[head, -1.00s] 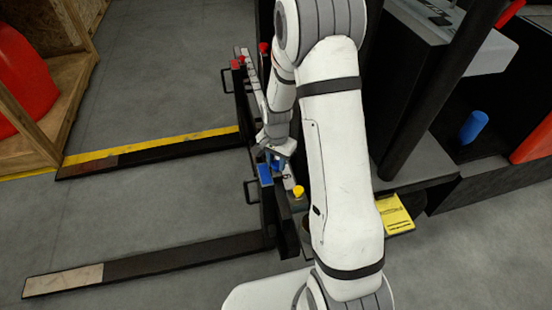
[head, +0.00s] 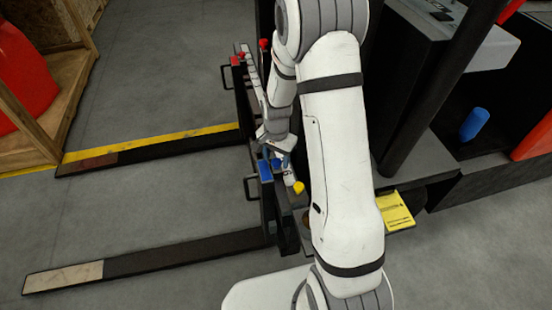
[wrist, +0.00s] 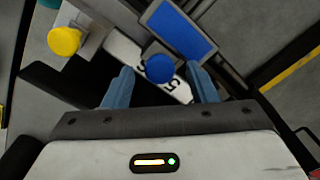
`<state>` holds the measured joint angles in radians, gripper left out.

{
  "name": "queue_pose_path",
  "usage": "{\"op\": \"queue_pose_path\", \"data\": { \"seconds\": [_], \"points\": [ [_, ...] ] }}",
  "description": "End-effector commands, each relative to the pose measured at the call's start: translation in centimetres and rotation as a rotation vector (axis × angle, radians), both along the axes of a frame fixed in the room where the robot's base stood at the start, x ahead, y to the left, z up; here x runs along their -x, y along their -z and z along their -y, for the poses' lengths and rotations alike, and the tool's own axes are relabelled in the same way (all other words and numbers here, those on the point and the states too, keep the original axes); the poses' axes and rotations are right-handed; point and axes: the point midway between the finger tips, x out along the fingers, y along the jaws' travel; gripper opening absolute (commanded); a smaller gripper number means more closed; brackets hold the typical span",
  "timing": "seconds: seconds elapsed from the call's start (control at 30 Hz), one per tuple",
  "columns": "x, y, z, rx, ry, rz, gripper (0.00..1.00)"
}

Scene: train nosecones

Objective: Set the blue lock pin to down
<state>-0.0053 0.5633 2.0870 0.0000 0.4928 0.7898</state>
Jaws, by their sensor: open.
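The blue lock pin shows in the wrist view as a round blue knob (wrist: 160,68), beside a flat blue rectangular plate (wrist: 180,32). My gripper (wrist: 160,88) is open, with one blue-grey finger on either side of the knob in that view. I cannot tell whether either finger touches it. In the head view my gripper (head: 277,160) is at the fork carriage, by the blue plate (head: 265,171); the arm hides much of that spot, and I cannot make out the knob clearly there.
A yellow knob (wrist: 65,41) sits left of the blue one in the wrist view. A white numbered label (wrist: 128,50) lies behind the fingers. Red knobs (head: 236,61) stand farther along the carriage. Two forks (head: 180,258) reach left over open floor. The black mast (head: 440,80) stands right.

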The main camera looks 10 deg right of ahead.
Motion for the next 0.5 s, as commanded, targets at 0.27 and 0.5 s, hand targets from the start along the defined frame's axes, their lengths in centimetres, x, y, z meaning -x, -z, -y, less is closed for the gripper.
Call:
{"op": "queue_pose_path", "data": {
  "seconds": [0.27,0.5],
  "points": [
    [-0.1,-5.1,0.0,0.000,0.000,0.004,0.52],
    [0.0,-6.6,0.0,0.000,0.000,0.001,0.52]
  ]
}}
